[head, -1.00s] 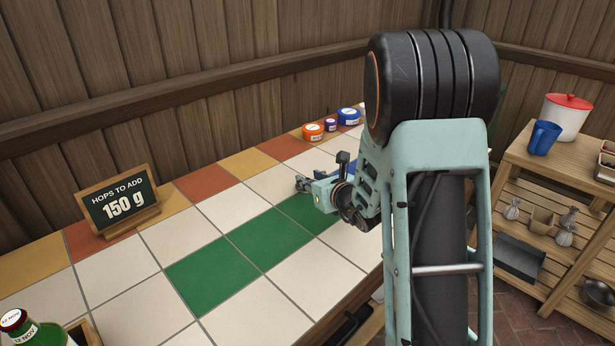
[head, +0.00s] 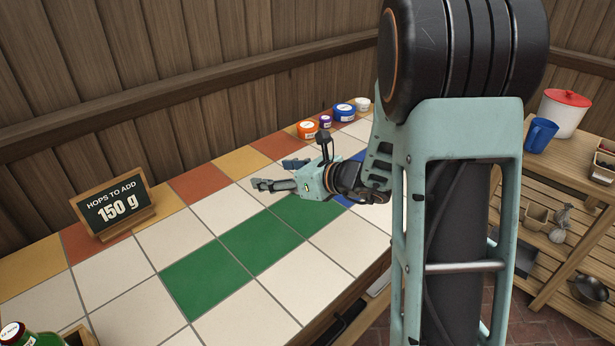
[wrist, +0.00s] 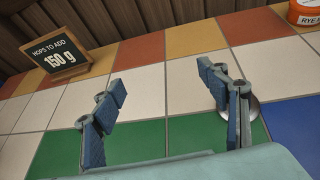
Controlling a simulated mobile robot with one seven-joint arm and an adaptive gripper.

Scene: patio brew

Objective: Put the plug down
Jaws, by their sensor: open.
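My gripper (head: 277,174) is open above the tiled counter, its two fingers spread apart and pointing left in the head view. In the wrist view, the gap between the fingertips (wrist: 162,88) is empty. A round silvery-grey thing (wrist: 254,108), possibly the plug, shows partly behind the right finger, by the edge of the white and blue tiles. The finger hides much of it, and I cannot tell whether they touch. I do not make it out in the head view.
A chalkboard sign reading 150 g (head: 113,206) stands on the counter (head: 150,260). Several small tubs, one orange (head: 307,130), stand at the far end. A green bottle (head: 15,335) is at the near left. A wooden shelf (head: 575,180) holds a blue mug (head: 541,136). The counter's middle is clear.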

